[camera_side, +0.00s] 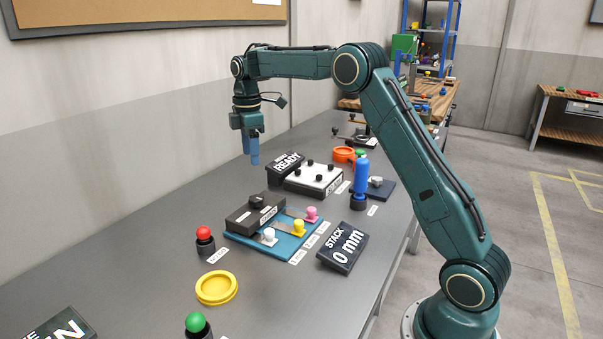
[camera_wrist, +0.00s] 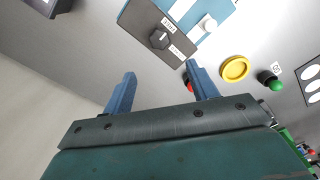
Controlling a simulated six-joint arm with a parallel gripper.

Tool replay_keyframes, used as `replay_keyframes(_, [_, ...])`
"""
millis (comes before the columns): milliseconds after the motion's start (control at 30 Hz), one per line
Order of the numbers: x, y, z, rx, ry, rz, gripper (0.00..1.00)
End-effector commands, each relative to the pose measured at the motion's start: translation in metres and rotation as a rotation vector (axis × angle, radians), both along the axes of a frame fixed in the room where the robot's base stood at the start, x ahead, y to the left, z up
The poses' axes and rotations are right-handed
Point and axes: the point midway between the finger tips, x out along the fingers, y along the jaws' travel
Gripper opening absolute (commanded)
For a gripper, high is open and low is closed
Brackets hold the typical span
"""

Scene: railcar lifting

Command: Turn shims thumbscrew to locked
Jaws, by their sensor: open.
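The shims thumbscrew (camera_side: 257,201) is a black knob on top of a dark block (camera_side: 243,217) at the back of a blue base. In the wrist view the thumbscrew (camera_wrist: 159,39) shows as a dark hexagonal knob between two white labels, too small to read surely. White, yellow and pink shim knobs (camera_side: 299,229) stick out on the front side of the block. My gripper (camera_side: 251,158) hangs pointing down, well above the table and behind the block. Its blue fingers (camera_wrist: 160,90) are apart with nothing between them.
A red button (camera_side: 204,236), yellow ring (camera_side: 217,288) and green button (camera_side: 197,324) stand nearer the camera. A "STACK 0 mm" display (camera_side: 343,247), white-topped panel (camera_side: 314,178), "READY" display (camera_side: 286,167) and blue bottle-like object (camera_side: 360,185) surround the block.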

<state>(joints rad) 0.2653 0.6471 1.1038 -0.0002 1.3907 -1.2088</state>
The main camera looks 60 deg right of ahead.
Motion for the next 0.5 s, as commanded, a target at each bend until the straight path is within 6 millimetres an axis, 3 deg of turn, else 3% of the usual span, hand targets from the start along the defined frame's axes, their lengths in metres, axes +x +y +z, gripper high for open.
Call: replay_keyframes(500, [-0.001, 0.000, -0.066, 0.002, 0.004, -0.001, 0.58])
